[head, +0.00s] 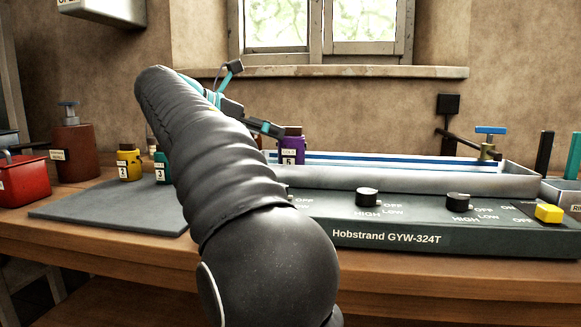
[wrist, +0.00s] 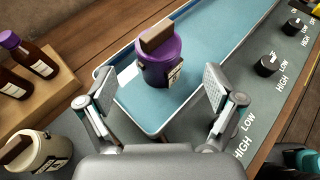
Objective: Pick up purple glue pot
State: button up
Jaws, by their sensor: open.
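The purple glue pot (head: 292,149) shows in the head view beyond my arm, with a brown top and a white label marked 5. In the wrist view the purple glue pot (wrist: 159,62) stands upright by the near end of a blue-bottomed tray (wrist: 121,83). My gripper (wrist: 160,92) is open, with its two fingers apart on either side of the pot's line. The pot is a little beyond the fingertips, and nothing is between the pads.
A yellow pot (head: 128,164) and a teal pot (head: 162,168) stand left of my arm. A cream pot (wrist: 38,155) and brown bottles (wrist: 34,55) in a wooden holder lie left of the gripper. A control panel (head: 400,235) with black knobs runs along the right.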

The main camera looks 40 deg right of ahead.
aim_at(291, 140)
jog(key=shift+b+x, duration=0.75)
jog(key=shift+x, duration=3)
grip_shut()
